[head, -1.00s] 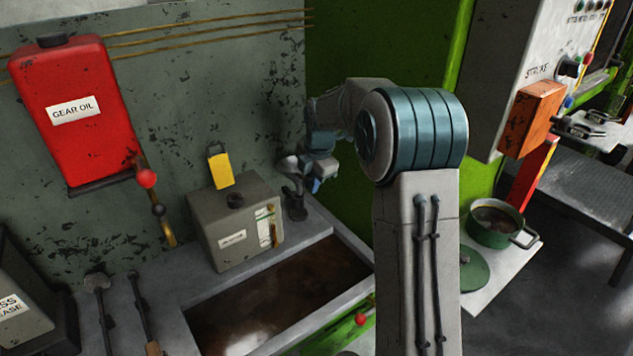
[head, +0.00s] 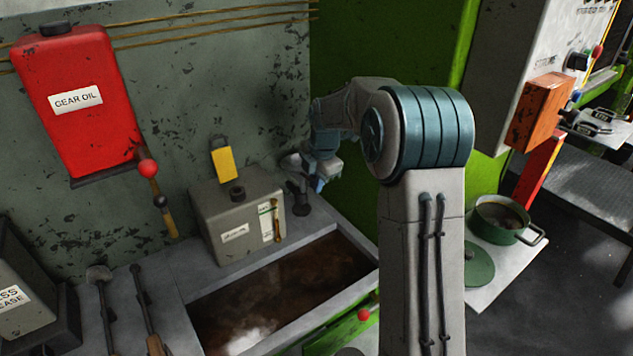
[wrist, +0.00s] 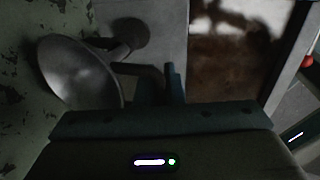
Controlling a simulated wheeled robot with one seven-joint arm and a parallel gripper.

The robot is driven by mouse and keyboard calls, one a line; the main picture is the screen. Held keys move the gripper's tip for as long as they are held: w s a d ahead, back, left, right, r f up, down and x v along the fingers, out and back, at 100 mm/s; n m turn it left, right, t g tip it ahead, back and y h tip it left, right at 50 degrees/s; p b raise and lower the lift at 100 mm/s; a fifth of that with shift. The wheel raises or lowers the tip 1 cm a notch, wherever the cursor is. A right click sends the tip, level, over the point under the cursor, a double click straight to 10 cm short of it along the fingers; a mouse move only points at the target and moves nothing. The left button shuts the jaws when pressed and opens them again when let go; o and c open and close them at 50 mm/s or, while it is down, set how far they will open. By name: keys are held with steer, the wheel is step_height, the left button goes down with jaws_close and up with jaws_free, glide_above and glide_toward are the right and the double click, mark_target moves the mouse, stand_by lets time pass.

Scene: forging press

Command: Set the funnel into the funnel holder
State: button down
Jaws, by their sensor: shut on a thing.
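My gripper (wrist: 160,88) is shut on the funnel (wrist: 75,72), seemingly by its side handle. In the wrist view the grey metal funnel is left of the fingers, its wide mouth turned towards the camera and its narrow end to the right. In the head view the funnel (head: 290,162) is small and partly hidden by my gripper (head: 319,181). A dark upright piece (head: 302,204), seemingly the funnel holder, stands on the ledge just below. A dark round shape (wrist: 132,33) shows beyond the narrow end in the wrist view. I cannot tell whether funnel and holder touch.
A grey tank (head: 213,221) with a black cap stands left of the holder. An open trough of brown liquid (head: 270,300) lies in front. A red gear oil can (head: 95,135) hangs on the wall. A green panel (head: 390,40) rises behind my arm.

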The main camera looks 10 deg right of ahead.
steer(key=shift+w+a, duration=0.25)
steer(key=shift+w, duration=0.35)
stand_by(0.7)
steer(key=shift+s+b+x, duration=0.15)
steer(key=shift+b+x, duration=0.25)
steer(key=shift+x, duration=0.35)
steer(key=shift+s+b+x, duration=0.15)
steer(key=shift+b+x, duration=0.25)
steer(key=shift+x, duration=0.35)
steer(key=c, duration=1.5)
jaws_free()
steer(key=shift+d, duration=0.15)
steer(key=shift+o, duration=0.2)
steer(key=v, duration=1.3)
steer(key=shift+r+b, duration=0.35)
steer(key=shift+r, duration=0.05)
steer(key=shift+s, duration=0.1)
steer(key=s+f+m, duration=0.2)
steer(key=s+m, duration=0.5)
steer(key=s, duration=0.3)
steer(key=s+f+m, duration=0.3)
steer(key=s+m, duration=0.5)
steer(key=s, duration=0.3)
steer(key=s+a+f+m+h, duration=0.1)
steer(key=s+f+m, duration=0.1)
steer(key=s+m, duration=0.6)
steer(key=s, duration=0.3)
steer(key=shift+s+f+t, duration=0.2)
steer(key=shift+f+t, duration=0.1)
steer(key=shift+t, duration=0.1)
